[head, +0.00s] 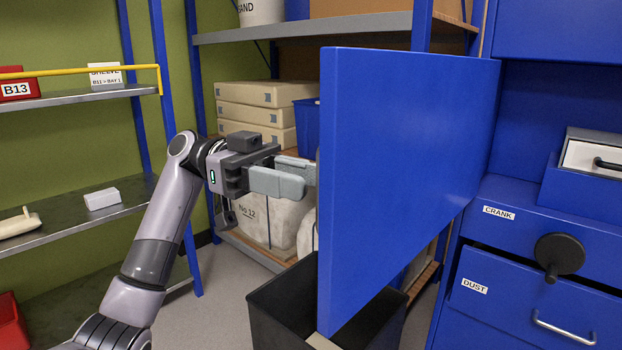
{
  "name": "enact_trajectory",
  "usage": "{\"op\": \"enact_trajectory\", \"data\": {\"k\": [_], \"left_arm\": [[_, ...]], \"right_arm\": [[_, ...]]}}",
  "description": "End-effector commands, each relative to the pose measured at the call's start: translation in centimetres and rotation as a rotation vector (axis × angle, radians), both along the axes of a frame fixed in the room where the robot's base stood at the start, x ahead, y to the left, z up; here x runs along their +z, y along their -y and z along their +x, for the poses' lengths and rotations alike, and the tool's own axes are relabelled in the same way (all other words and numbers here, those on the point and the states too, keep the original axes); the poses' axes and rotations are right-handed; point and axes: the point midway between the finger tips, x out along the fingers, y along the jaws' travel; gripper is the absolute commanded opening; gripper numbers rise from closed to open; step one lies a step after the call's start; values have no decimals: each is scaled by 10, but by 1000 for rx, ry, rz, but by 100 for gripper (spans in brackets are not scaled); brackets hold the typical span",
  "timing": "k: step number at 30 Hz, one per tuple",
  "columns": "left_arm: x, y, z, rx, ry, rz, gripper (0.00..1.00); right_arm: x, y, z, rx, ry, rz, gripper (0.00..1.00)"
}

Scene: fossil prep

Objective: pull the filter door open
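The filter door (400,170) is a large plain blue panel, standing swung out from the blue cabinet on the right. Its hinge side is at the cabinet and its free edge points toward me. I see no handle on the face toward me; its other face is hidden. My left gripper (296,178) is at the left of the door's free edge, about mid-height, with grey fingers reaching toward the hidden face. The fingertips are partly behind the edge, so I cannot tell whether they touch or hold anything. My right gripper is not in view.
A black open bin (275,315) stands on the floor below the door. The cabinet has a black crank (559,255) and a slightly open DUST drawer (530,300). Shelves (75,225) line the left wall; another rack with boxes (255,95) stands behind my gripper.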

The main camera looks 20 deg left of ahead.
Motion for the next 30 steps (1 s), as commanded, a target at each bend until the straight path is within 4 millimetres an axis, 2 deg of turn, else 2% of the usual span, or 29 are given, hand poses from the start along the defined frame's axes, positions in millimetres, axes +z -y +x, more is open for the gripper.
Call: {"op": "enact_trajectory", "data": {"k": [4, 10, 26, 28, 30], "left_arm": [[1, -26, 4, 4, 0, -1, 37], [1, -44, 7, 3, 1, -1, 37], [1, -46, 7, 1, 1, 0, 37], [-3, -44, 8, 9, -11, 4, 37], [-16, -38, 13, 35, -44, 21, 37]], "right_arm": [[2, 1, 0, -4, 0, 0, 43], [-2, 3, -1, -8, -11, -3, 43], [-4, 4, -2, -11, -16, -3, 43], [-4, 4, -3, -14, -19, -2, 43], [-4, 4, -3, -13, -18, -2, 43]]}}
